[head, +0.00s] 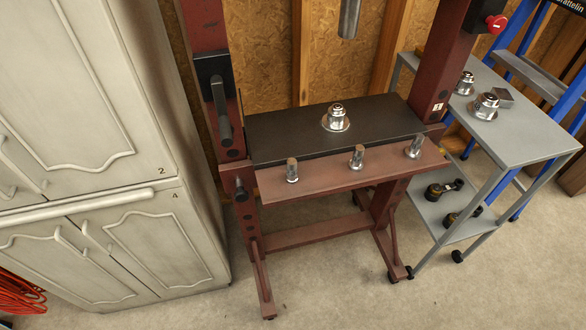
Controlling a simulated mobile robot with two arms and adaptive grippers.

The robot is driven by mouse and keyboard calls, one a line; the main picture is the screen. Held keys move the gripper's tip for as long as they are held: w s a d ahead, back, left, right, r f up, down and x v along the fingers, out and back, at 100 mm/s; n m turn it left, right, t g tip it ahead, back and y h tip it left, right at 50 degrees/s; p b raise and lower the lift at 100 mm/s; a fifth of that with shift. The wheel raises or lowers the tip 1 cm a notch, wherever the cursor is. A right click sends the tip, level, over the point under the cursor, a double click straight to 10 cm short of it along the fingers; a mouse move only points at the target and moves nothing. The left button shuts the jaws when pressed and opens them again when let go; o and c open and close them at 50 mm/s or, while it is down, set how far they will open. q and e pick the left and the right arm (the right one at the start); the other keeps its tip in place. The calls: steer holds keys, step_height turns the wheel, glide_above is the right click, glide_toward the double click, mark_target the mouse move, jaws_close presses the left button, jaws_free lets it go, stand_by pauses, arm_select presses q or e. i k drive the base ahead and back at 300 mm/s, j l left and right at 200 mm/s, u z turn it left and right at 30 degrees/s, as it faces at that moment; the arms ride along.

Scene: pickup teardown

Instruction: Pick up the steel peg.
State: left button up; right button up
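Three short steel cylinders stand upright on the red front beam (340,184) of a shop press: a left one (292,172), a middle one (357,158) and a right one (415,147). I cannot tell which of them is the steel peg of the task. A shiny round flanged metal part (336,119) with a raised centre sits on the black press plate (280,128) behind the beam. Neither of my grippers is in view.
The press ram (349,18) hangs above the plate between red uprights. A pale cabinet (90,140) stands at left. The floor (330,290) in front is clear.

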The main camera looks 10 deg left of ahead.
mark_target(291, 177)
steer(key=u, duration=0.5)
steer(key=k+l+u, duration=0.1)
steer(key=l+u, duration=0.2)
steer(key=l, duration=0.15)
steer(key=k+l+u, duration=0.25)
steer(key=l, duration=0.2)
steer(key=k+l+u, duration=0.15)
steer(key=l+u, duration=0.15)
steer(key=l, duration=0.15)
steer(key=k+l+u, duration=0.25)
steer(key=l, duration=0.15)
steer(key=k+l, duration=0.55)
steer(key=l, duration=0.2)
steer(key=k+l+u, duration=0.15)
steer(key=k+l, duration=0.45)
steer(key=l, duration=0.2)
